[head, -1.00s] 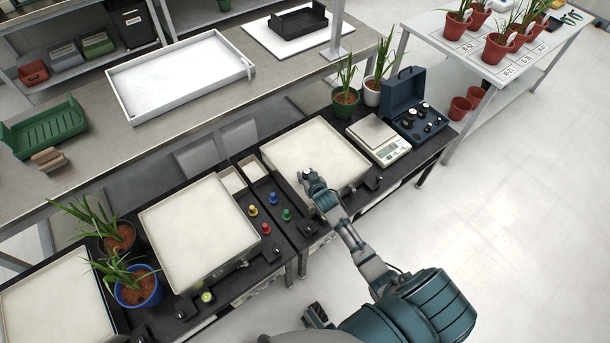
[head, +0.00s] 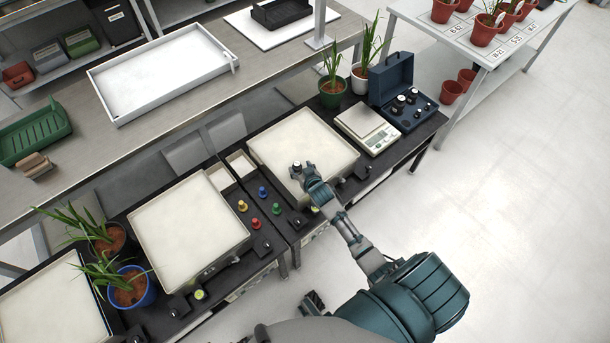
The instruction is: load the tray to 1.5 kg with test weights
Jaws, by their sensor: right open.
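A wide, pale, shallow tray (head: 330,130) sits on the dark bench at centre. My right gripper (head: 302,167) is over the tray's front part and open. A small dark weight with a light top (head: 297,165) shows at its fingertips, apparently standing on the tray; contact with the fingers cannot be told. An open blue case (head: 392,77) at the bench's right end holds several dark and silver test weights (head: 399,101).
A scale (head: 367,127) stands between tray and case; its reading is too small to read. Potted plants (head: 332,92) stand behind it. Another pale tray (head: 190,230) is at left, with coloured knobs (head: 263,192) between the trays. Clear floor lies right.

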